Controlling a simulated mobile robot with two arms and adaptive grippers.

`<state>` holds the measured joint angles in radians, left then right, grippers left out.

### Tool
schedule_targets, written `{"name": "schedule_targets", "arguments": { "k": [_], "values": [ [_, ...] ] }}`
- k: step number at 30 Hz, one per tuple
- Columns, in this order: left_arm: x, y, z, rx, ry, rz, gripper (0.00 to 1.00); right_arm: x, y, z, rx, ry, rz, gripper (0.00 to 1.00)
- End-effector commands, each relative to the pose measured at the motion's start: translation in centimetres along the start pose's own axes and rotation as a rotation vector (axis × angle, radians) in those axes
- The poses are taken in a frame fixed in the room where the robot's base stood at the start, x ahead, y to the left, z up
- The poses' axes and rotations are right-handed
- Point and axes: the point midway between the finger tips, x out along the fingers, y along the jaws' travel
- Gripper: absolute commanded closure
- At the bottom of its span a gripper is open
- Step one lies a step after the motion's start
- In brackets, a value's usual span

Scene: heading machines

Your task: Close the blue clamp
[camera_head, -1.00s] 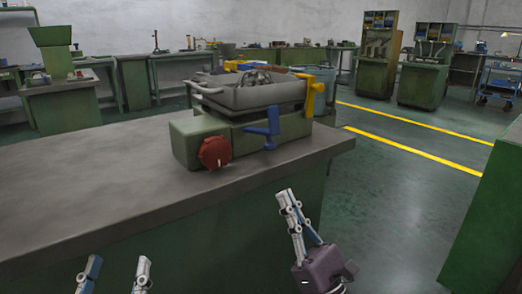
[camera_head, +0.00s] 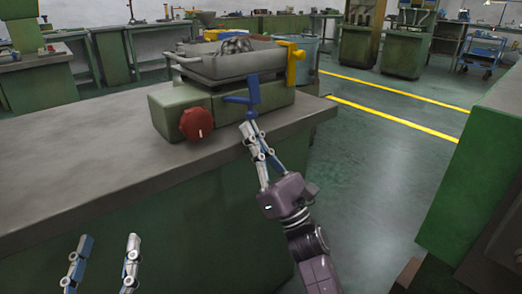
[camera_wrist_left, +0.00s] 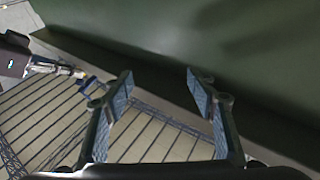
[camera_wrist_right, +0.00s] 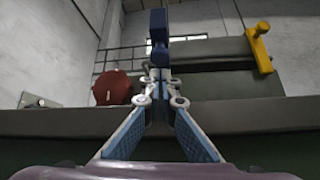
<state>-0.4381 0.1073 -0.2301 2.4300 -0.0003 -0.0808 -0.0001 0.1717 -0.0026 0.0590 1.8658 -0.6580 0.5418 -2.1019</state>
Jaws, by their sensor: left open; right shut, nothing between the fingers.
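The blue clamp (camera_head: 250,97) is on the front side of the green machine base (camera_head: 215,112), below the grey tray. Its upper arm stands upright in the head view. My right gripper (camera_head: 247,127) is shut and empty, its fingertips at the lower end of the clamp; I cannot tell whether they touch. In the right wrist view the blue clamp (camera_wrist_right: 158,35) rises just beyond the closed fingertips (camera_wrist_right: 158,75). My left gripper (camera_head: 105,240) is open and empty, low in front of the bench. It also shows open in the left wrist view (camera_wrist_left: 158,85).
A red knob (camera_head: 197,124) is on the machine's left front and a yellow clamp (camera_head: 292,63) on its right. The grey tray (camera_head: 225,68) sits on top with metal parts in it. The bench top (camera_head: 90,160) is clear on the left.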

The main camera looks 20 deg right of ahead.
Motion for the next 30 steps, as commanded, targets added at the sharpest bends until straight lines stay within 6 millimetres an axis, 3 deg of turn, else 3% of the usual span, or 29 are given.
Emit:
{"name": "schedule_targets", "arguments": {
  "k": [5,21,30],
  "values": [
    [-0.1,-0.1,0.5,0.001,-0.02,-0.002,0.47,1.2,0.0,0.0,0.001,0.001,0.0,1.0],
    [-0.1,-0.2,0.8,0.001,-0.046,-0.003,0.47,1.3,0.0,0.1,0.001,0.006,-0.001,1.0],
    [-1.5,-0.9,6.2,0.009,-0.308,-0.017,0.47,1.5,0.0,0.3,0.002,0.034,-0.005,1.0]
  ]
}}
